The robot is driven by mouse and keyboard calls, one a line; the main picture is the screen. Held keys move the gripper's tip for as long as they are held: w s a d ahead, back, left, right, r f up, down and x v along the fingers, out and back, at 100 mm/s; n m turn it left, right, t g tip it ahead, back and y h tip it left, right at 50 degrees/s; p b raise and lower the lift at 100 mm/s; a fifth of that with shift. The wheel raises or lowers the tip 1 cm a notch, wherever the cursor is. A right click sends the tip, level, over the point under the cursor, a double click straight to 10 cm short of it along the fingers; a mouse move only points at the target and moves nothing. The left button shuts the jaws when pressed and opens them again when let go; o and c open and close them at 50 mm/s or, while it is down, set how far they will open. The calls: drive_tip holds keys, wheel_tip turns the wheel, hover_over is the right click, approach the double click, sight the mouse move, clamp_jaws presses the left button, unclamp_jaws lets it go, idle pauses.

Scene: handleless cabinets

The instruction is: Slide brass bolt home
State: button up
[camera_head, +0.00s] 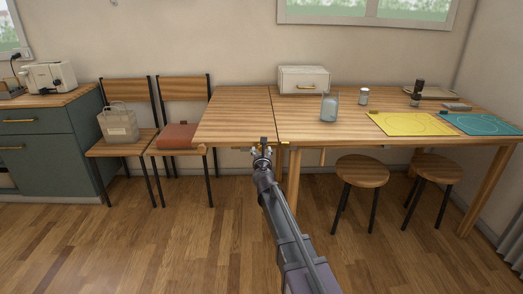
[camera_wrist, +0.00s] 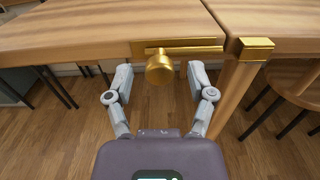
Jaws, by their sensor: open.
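The brass bolt, with a round knob (camera_wrist: 160,68), is mounted on the front edge of the left table section (camera_wrist: 100,28) in the wrist view. Its rod runs to the right, toward a brass keeper (camera_wrist: 257,48) on the right table section. My gripper (camera_wrist: 160,78) is open, with one finger on each side of the knob, and nothing is held. In the head view my gripper (camera_head: 262,150) is at the table's front edge by the joint and hides most of the bolt.
The right table section (camera_head: 345,135) carries a glass jar (camera_head: 329,107), a white bread box (camera_head: 304,79), a yellow mat (camera_head: 410,124) and a teal mat (camera_head: 487,123). Stools (camera_head: 362,171) stand under it. Chairs (camera_head: 181,134) stand left. The floor in front is clear.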

drive_tip(key=shift+w, duration=0.55)
drive_tip(key=shift+c, duration=0.2)
clamp_jaws()
